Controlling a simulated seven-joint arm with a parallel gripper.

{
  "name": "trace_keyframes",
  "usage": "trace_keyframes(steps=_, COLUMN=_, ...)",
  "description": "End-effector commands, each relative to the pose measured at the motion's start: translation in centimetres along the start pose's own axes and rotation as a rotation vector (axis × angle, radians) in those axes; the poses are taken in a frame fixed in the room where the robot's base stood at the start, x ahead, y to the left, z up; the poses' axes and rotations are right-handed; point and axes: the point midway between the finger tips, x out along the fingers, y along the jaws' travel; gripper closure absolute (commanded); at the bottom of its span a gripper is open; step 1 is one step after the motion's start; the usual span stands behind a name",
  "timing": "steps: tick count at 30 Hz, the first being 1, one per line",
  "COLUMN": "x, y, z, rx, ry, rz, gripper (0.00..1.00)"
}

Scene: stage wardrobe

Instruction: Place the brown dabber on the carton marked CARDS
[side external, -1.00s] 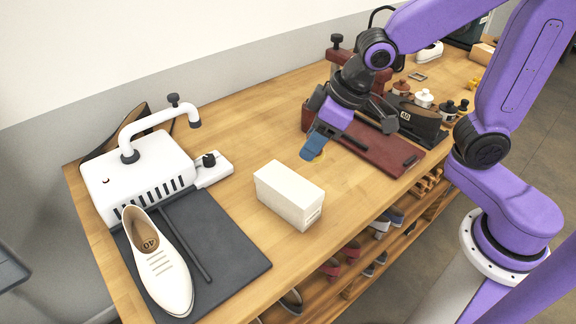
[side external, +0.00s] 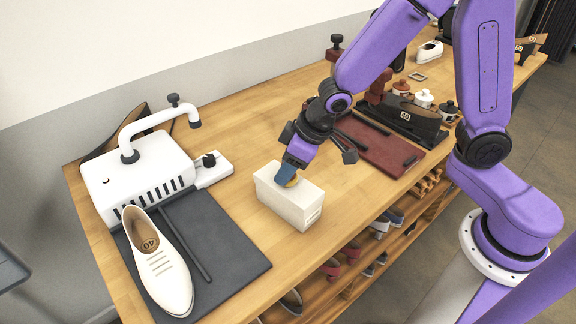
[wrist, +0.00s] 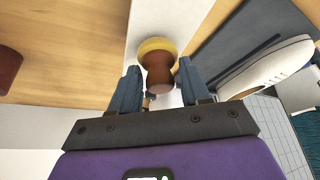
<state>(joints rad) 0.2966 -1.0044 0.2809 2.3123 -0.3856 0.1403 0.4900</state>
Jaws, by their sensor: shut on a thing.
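The brown dabber (wrist: 158,70), with a yellowish pad, sits between the fingertips of my gripper (wrist: 160,86) in the wrist view. In the side view, my gripper (side external: 287,173) is shut on it and points down at the top of a white carton (side external: 281,200). A small part of the dabber (side external: 293,181) shows beside the blue fingers. I cannot tell whether the dabber touches the carton top. The carton stands on the wooden table, with a small mark on its end face too small to read. The carton (wrist: 150,28) also shows under the dabber in the wrist view.
A white machine (side external: 137,178) with a bent pipe stands at the left, with a white shoe (side external: 157,262) on a dark mat (side external: 235,262). A dark red stand (side external: 385,155) and several small bottles are at the right. Bare table lies behind the carton.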

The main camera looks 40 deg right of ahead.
Motion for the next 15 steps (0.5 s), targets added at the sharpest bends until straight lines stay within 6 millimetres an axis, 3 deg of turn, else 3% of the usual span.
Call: trace_keyframes(steps=15, x=0.63, y=0.00, z=0.28, rx=-0.001, ry=0.000, rz=0.001, gripper=0.82)
